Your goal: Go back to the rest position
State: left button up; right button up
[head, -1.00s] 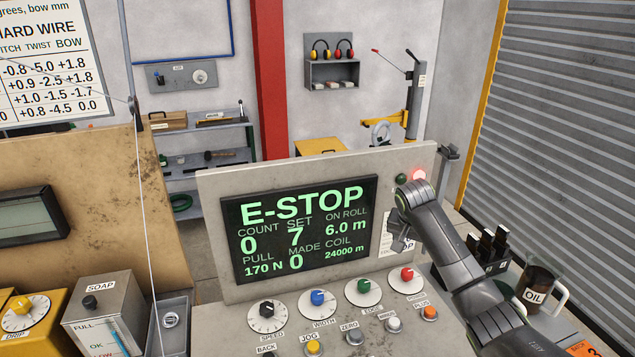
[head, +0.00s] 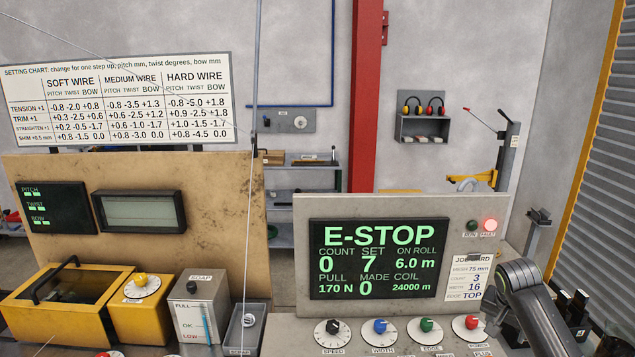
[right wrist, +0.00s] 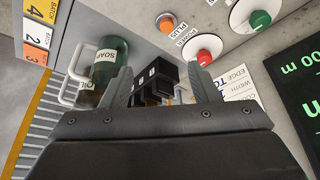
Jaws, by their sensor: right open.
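My right arm (head: 540,300) shows at the right edge of the control panel in the head view. Its gripper is not clearly visible there. In the right wrist view my right gripper (right wrist: 163,88) has its two fingers apart, with nothing held between them. Beyond the fingers are a black block holder (right wrist: 155,85) and a red knob (right wrist: 205,55) on the panel; I see no contact. My left gripper is not in view.
A green soap bottle (right wrist: 110,62) stands beside the panel. A yellow box (head: 65,305) and soap tank (head: 200,305) are at left.

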jog(key=s+a+f+n+y, duration=0.1)
jog(key=s+a+f+n, duration=0.2)
jog(key=s+a+f, duration=0.5)
jog(key=s+a+f+n, duration=0.25)
jog(key=s+f, duration=0.35)
jog(key=s, duration=0.5)
jog(key=s+a+r+n+t, duration=0.1)
jog(key=s+a+n, duration=0.15)
jog(key=s, duration=0.75)
jog(key=s+a+r+n, duration=0.1)
jog(key=s+a+r, duration=0.15)
jog(key=s, duration=0.75)
notch_tip(320, 180, down, 36)
jog(key=d+g+y+b, duration=0.1)
jog(key=b, duration=0.7)
pick_arm(q)
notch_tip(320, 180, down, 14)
jog(key=b, duration=0.6)
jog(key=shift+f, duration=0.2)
pick_arm(e)
jog(key=s+f, duration=0.7)
jog(key=f, duration=0.3)
jog(key=s+a+f+g, duration=0.1)
jog(key=s+f, duration=0.6)
jog(key=f, duration=0.3)
jog(key=shift+s+g, duration=0.3)
jog(key=shift+s, duration=0.05)
